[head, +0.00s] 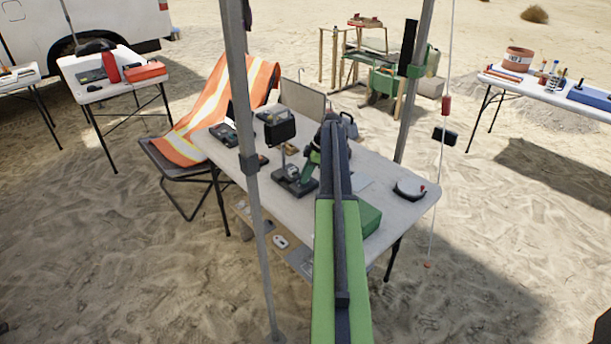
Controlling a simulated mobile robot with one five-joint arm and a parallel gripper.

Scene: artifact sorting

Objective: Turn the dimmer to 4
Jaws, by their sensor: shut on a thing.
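A black lamp (280,128) on a thin post stands on the white folding table. Its dark base (284,188) carries a small round pale dial, which I take to be the dimmer (292,172). My green arm reaches over the table, and my gripper (301,182) points down at the base, right beside the dial. The gripper is shut on what appears to be the dimmer's knob. The fingertips are small and dark against the base, and the dial's numbers and pointer are too small to read.
The white table (400,213) also holds a round white-topped device (410,187), a green box (370,220) partly behind my arm, and dark gear at the left. Grey canopy poles (249,162) stand close by. An orange-striped chair (205,115) is at the left.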

